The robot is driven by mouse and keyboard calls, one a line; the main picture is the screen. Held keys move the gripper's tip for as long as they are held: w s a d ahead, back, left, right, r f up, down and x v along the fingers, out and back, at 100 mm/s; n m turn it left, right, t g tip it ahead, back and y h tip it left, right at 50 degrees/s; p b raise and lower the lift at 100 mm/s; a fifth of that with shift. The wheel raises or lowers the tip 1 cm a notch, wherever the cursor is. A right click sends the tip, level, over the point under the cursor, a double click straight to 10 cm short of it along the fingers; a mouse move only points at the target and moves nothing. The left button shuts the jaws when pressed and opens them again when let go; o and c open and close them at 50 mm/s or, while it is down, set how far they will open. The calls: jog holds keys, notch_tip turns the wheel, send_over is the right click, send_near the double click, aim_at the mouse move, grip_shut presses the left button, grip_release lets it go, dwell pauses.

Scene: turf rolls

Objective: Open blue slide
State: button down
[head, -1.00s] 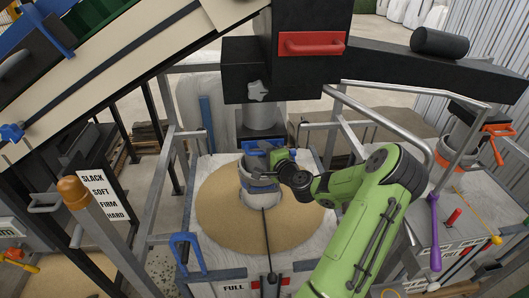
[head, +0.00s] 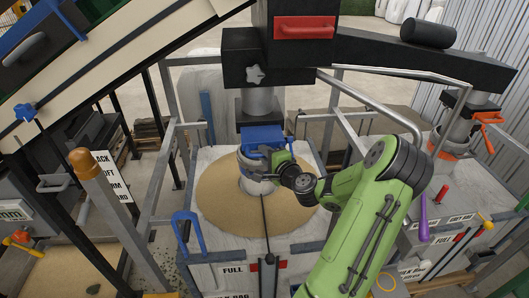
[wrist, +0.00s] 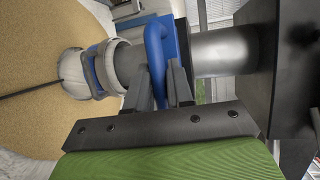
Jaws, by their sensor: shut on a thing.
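The blue slide (head: 262,138) sits on the spout below the black box, above the sand heap. More of its blue plate shows toward me. In the wrist view its blue bar handle (wrist: 155,52) runs between the two grey fingers of my gripper (wrist: 160,88). My gripper (head: 272,158) is shut on this handle, and it partly hides the slide's front in the head view. Beneath the slide, a grey collar with a blue band (wrist: 95,72) hangs around the spout.
The sand (head: 215,195) fills a pale bag in a grey metal frame. A blue hook-shaped handle (head: 186,225) stands at the front left. A grey rail (head: 395,115) passes close above my arm. A second spout with an orange handle (head: 487,125) is at right.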

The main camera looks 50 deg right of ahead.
jog(key=shift+s+a+r, duration=0.15)
jog(key=shift+s+a, duration=0.4)
jog(key=shift+s, duration=0.15)
jog(key=shift+w+d+f, duration=0.25)
jog(key=shift+w+d, duration=0.15)
jog(key=c, duration=1.1)
grip_release()
jog(key=shift+s+a+r, duration=0.1)
jog(key=b+v, duration=0.7)
jog(key=v, duration=0.8)
jog(key=shift+s+a+b, duration=0.15)
jog(key=shift+s+b, duration=0.2)
jog(key=shift+b, duration=0.05)
